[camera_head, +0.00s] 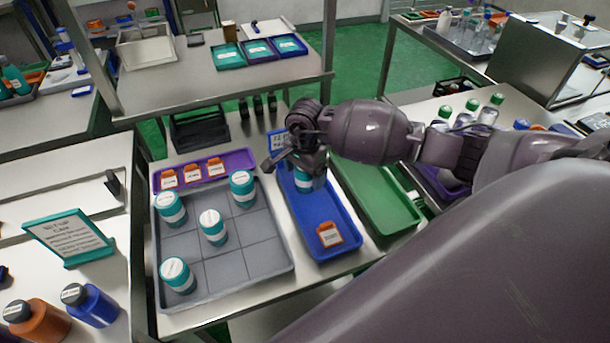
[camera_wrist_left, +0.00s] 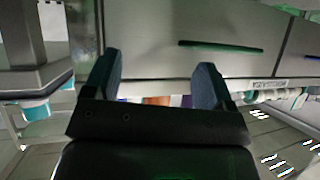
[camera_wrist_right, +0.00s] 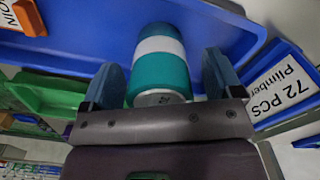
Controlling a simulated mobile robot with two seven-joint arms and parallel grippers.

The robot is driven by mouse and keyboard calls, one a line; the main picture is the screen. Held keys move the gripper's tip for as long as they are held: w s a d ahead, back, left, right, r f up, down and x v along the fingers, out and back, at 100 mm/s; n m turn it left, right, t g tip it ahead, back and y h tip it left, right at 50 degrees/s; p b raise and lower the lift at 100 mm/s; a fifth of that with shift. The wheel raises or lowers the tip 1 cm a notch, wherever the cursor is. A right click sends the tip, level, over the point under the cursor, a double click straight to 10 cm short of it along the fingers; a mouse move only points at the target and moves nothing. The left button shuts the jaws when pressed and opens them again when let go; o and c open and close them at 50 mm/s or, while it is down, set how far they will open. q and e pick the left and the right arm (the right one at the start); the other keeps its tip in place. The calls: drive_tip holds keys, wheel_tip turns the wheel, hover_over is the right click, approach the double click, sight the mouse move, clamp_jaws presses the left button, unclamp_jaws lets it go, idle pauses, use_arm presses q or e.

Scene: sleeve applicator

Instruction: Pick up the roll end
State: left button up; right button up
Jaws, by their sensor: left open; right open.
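A teal and white cylinder (camera_head: 305,184) is at the far end of the blue tray (camera_head: 322,215), partly hidden under my right gripper (camera_head: 297,160). In the right wrist view the cylinder (camera_wrist_right: 160,60) lies between the two open fingers of that gripper (camera_wrist_right: 163,78), and a gap shows at least on its right side. No label reading "roll end" can be made out. My left gripper (camera_wrist_left: 158,82) is open and empty in the left wrist view, facing the side of a bench; it does not show in the head view.
An orange tag (camera_head: 329,235) lies at the near end of the blue tray. A grey gridded tray (camera_head: 238,262) holds several teal and white cylinders. A purple tray (camera_head: 240,159) with orange tags stands behind it. A green tray (camera_head: 373,195) is right, under my right arm.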

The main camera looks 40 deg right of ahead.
drive_tip(key=c, duration=1)
